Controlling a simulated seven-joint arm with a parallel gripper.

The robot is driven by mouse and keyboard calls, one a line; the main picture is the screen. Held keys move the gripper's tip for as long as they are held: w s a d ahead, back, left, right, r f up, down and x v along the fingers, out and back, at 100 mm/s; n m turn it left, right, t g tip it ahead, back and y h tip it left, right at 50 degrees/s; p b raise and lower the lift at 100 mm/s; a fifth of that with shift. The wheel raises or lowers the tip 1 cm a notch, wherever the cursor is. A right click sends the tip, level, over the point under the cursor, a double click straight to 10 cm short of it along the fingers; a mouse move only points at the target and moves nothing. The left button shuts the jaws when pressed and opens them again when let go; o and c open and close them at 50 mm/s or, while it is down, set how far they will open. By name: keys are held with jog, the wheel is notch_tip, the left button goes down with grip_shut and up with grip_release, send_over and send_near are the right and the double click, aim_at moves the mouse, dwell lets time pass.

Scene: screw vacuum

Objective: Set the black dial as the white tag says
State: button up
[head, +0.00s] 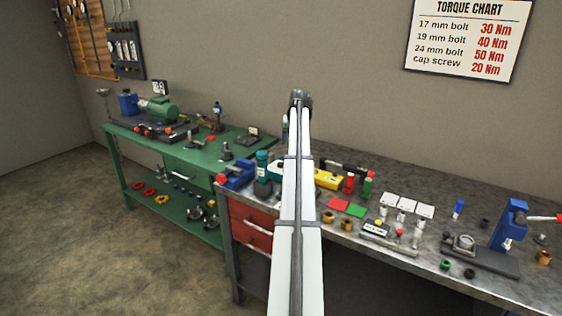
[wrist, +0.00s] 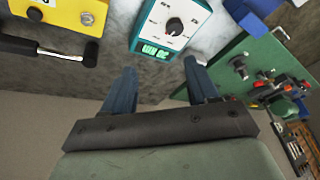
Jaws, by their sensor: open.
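The black dial (wrist: 174,26) is a small round knob on the white face of a teal box (wrist: 139,35) in the wrist view. A lit green display (wrist: 155,52) sits below it; its digits are too small to read. In the head view part of the teal box (head: 272,169) shows just left of my arm, and the dial is hidden. My gripper (wrist: 160,70) is open and empty, its fingers apart and pointing toward the box, below the dial in the picture. I cannot make out for certain which white label is the white tag.
A yellow box (wrist: 60,12) and a black-handled lever (wrist: 45,48) are left of the dial. The grey bench (head: 455,215) holds white cards (head: 407,204), red and green cylinders and a blue press (head: 510,222). A green bench (head: 130,128) stands left. A torque chart (head: 468,38) hangs above.

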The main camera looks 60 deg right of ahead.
jog(key=w+n, duration=0.1)
jog(key=n, duration=0.4)
send_near(281, 163)
jog(key=shift+t+y, duration=0.4)
jog(key=x, duration=0.8)
jog(key=shift+s+d+f, duration=0.1)
jog(key=shift+s+d, duration=0.05)
jog(key=shift+s, duration=0.1)
jog(key=c, duration=1)
jog(key=shift+c, duration=0.2)
jog(key=shift+m, duration=0.4)
jog(key=shift+m+g+h, duration=0.4)
jog(key=shift+m+g, duration=0.05)
jog(key=shift+m, duration=0.9)
jog(key=shift+m+g+h, duration=0.4)
jog(key=shift+m+g, duration=0.05)
jog(key=shift+m, duration=0.9)
